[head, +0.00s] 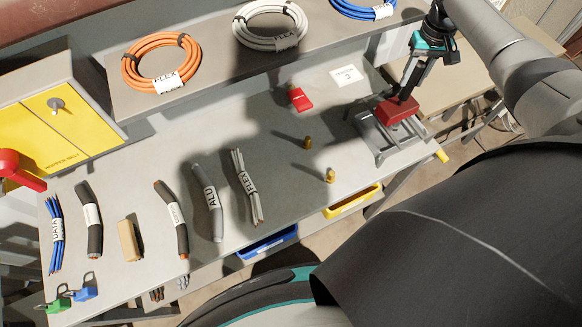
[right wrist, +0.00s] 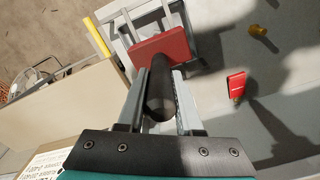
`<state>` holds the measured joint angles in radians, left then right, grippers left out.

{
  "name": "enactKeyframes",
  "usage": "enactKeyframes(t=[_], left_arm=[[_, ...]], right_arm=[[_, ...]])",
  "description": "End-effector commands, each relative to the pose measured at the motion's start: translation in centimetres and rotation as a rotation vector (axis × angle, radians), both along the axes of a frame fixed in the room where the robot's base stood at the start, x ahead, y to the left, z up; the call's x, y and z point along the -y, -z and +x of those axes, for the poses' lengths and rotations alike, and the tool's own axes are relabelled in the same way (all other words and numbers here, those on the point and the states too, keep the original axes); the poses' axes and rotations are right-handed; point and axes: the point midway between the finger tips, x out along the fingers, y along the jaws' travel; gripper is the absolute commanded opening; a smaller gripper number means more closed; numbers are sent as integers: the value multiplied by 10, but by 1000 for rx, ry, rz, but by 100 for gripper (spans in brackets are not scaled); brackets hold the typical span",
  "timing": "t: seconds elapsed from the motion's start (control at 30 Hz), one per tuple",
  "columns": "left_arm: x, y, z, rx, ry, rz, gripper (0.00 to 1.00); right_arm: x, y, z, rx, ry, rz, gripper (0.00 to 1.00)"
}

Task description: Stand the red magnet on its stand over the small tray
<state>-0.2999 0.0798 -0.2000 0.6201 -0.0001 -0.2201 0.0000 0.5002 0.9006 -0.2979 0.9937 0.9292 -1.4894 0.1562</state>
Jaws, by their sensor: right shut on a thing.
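The red magnet (head: 397,110) is a red block with a dark upright handle. My right gripper (head: 404,93) is shut on that handle, above the block. In the right wrist view the dark handle lies between the fingers (right wrist: 160,88), with the red block (right wrist: 165,50) beyond them. The magnet is over the grey metal stand (head: 376,143) at the right end of the bench; I cannot tell whether it touches the frame. The stand (right wrist: 130,27) also shows behind the block in the wrist view. No small tray is clearly visible under the magnet. My left gripper is not in view.
Brass pieces (head: 308,143) and a red-tagged item (head: 300,98) lie left of the stand. Cable scraps (head: 207,200) lie in a row farther left. A yellow bin (head: 353,202) and a blue bin (head: 267,243) sit at the front edge. A shelf (head: 210,62) with coils runs behind.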

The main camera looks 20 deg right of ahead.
Motion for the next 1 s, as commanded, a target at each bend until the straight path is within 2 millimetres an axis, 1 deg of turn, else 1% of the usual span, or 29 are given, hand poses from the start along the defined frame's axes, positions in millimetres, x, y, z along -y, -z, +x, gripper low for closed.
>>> enactKeyframes(t=[0.03, 0.47, 1.0], left_arm=[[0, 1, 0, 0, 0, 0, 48], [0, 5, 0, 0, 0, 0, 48], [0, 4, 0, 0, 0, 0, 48]], right_arm=[[1, -2, 2, 8, 1, -2, 0], [2, 7, 2, 8, 1, -2, 0], [2, 7, 2, 9, 1, -3, 0]])
